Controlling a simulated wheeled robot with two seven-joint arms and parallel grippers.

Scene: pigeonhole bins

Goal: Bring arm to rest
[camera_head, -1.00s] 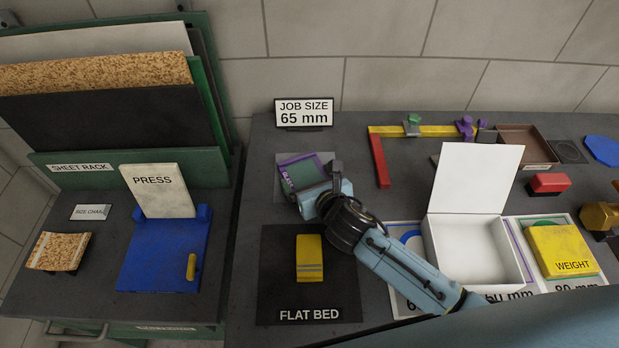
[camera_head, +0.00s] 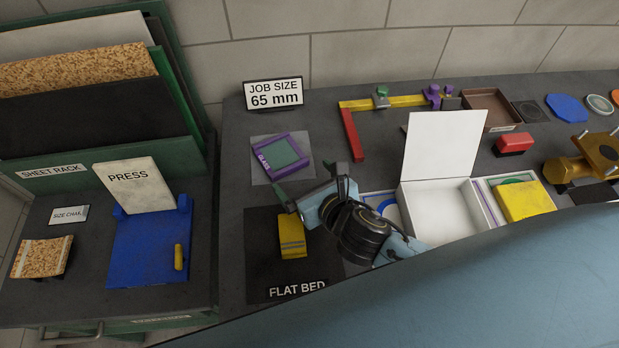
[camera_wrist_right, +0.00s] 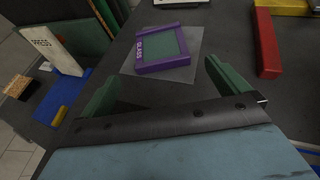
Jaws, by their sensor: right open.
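My right gripper (camera_head: 293,206) is open and empty above the dark table, between the purple-framed glass piece and the flat bed. In the right wrist view its two green fingers (camera_wrist_right: 160,90) stand wide apart with nothing between them. The purple frame marked GLASS (camera_head: 282,155) lies on a grey sheet, apart from the fingers; it also shows in the right wrist view (camera_wrist_right: 163,50). My right arm reaches in from the lower right and covers part of the table. My left gripper is out of view.
A yellow block (camera_head: 292,238) lies on the flat bed (camera_head: 262,262). An open white box (camera_head: 445,145), a yellow weight (camera_head: 524,202) and a red-and-yellow caliper (camera_head: 352,135) stand to the right. The blue press (camera_head: 150,250) and sheet rack (camera_head: 60,172) are at left.

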